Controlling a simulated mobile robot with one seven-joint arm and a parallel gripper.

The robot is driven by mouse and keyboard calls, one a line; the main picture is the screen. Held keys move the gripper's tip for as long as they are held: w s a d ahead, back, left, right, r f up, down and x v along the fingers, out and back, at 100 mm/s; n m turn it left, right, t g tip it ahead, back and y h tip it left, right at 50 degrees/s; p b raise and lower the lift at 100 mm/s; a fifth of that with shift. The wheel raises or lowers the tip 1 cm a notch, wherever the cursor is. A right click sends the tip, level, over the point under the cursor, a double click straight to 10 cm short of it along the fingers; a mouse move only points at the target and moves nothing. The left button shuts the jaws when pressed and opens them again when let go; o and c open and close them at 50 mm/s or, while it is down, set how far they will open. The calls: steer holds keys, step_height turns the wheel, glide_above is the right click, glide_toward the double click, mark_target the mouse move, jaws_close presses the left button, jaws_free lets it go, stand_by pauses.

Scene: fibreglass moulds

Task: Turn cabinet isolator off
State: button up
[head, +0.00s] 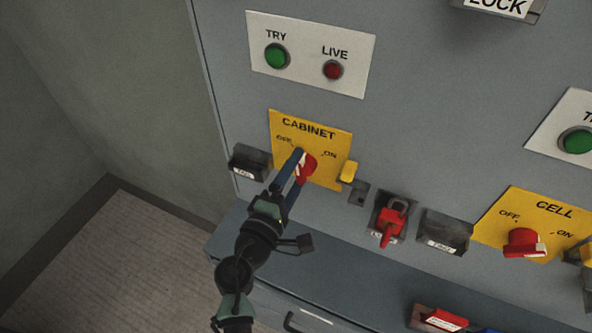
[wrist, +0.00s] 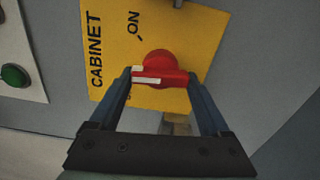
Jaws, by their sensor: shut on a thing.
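The cabinet isolator is a red rotary handle (head: 309,166) on a yellow plate (head: 340,139) marked CABINET, with OFF at upper left and ON at upper right. My gripper (head: 301,164) reaches up from below, its blue fingers on the handle. In the wrist view the fingers are shut on the two ends of the red handle (wrist: 168,76). The handle's white mark faces the CABINET lettering and appears to point between OFF and ON. The left finger mostly hides the OFF label in the wrist view.
Above the plate is a white panel (head: 312,37) with a green TRY button and a red LIVE lamp. A dark tag holder (head: 250,162) is at left, a yellow tab (head: 348,171) and red padlock (head: 391,225) at right. A similar CELL isolator (head: 523,242) is further right. A ledge runs below.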

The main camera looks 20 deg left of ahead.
steer(key=n, duration=0.3)
steer(key=shift+n+p, duration=0.35)
steer(key=shift+n, duration=0.05)
steer(key=shift+f+n+p, duration=0.2)
steer(key=shift+n+p, duration=0.3)
steer(key=shift+n, duration=1.4)
steer(key=o, duration=1.2)
steer(key=shift+s, duration=0.15)
steer(key=s+b, duration=0.1)
steer(key=s, duration=1.1)
steer(key=shift+s+a+b, duration=0.15)
steer(key=shift+s+b, duration=0.2)
steer(key=shift+s, duration=0.05)
